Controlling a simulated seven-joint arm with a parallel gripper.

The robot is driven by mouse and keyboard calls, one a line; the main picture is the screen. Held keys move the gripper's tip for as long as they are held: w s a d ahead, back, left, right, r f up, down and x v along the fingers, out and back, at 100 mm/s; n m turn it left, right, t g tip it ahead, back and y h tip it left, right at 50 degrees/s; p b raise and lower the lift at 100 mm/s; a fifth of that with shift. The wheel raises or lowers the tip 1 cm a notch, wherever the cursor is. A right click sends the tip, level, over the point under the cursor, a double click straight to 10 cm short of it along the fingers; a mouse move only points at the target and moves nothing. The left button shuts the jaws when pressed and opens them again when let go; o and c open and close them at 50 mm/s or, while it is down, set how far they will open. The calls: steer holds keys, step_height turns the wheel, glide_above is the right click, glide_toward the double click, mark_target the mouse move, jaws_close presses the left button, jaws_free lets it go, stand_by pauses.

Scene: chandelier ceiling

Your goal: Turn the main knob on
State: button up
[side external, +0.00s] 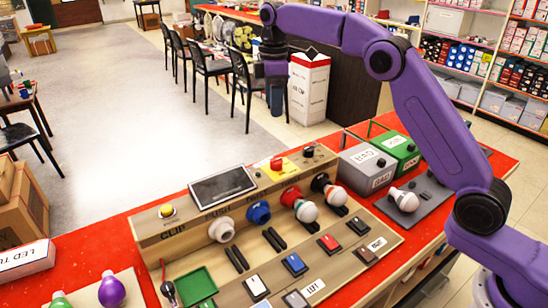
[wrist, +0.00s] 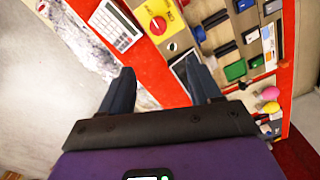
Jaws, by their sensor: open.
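In the side view, a round red knob (side external: 276,163) sits on a yellow plate on the back ledge of the wooden board (side external: 150,224). A red knob (wrist: 157,25) on a yellow base shows at the top of the wrist view, with lettering too cut off to read fully.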

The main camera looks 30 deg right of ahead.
mark_target(274, 160)
step_height(274, 160, down, 17)
steer(key=shift+w+d+f, duration=0.1)
steer(key=shift+f, duration=0.1)
stand_by(0.6)
steer(key=shift+c, duration=0.3)
steer(key=c, duration=1)
